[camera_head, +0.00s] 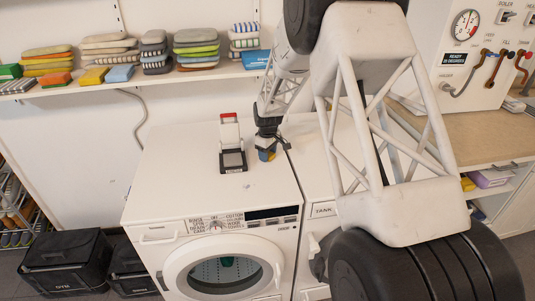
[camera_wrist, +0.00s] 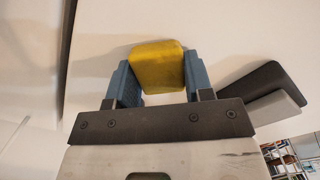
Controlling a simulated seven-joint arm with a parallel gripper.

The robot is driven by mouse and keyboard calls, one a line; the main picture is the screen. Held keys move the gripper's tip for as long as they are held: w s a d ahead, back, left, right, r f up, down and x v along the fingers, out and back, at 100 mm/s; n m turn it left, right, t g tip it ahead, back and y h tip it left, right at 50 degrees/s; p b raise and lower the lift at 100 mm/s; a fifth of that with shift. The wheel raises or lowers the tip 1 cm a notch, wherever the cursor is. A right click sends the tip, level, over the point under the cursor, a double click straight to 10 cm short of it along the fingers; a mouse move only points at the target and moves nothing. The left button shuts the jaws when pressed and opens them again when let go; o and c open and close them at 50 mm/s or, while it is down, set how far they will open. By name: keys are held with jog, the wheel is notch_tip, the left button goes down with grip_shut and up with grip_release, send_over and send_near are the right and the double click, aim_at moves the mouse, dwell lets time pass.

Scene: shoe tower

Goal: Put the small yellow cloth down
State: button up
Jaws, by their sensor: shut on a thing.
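The small yellow cloth (camera_wrist: 157,66) is a folded, rounded block. In the wrist view it sits between the two blue fingers of my gripper (camera_wrist: 160,75), which is shut on it. In the head view my gripper (camera_head: 267,150) is low over the right rear part of the white washing machine top (camera_head: 180,170). I cannot tell whether the cloth touches the top.
A black, white and red item (camera_head: 232,160) stands on the machine top just left of my gripper. A dark and grey item (camera_wrist: 265,85) is close on the right in the wrist view. A shelf (camera_head: 130,82) with folded cloth stacks runs behind. The machine's left top is clear.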

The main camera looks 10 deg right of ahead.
jog(key=shift+f, duration=0.5)
jog(key=o, duration=1)
jog(key=shift+s+f, duration=0.1)
jog(key=shift+f, duration=0.05)
jog(key=shift+c, duration=0.2)
jog(key=shift+s+a+f, duration=0.1)
jog(key=shift+f, duration=0.05)
jog(key=shift+s+a+f, duration=0.1)
jog(key=shift+c, duration=0.3)
jog(key=shift+o, duration=0.3)
jog(key=shift+a+r, duration=0.1)
jog(key=shift+r, duration=0.55)
notch_tip(320, 180, up, 13)
jog(key=shift+w+d, duration=0.25)
jog(key=shift+w, duration=0.05)
jog(key=shift+f, duration=0.1)
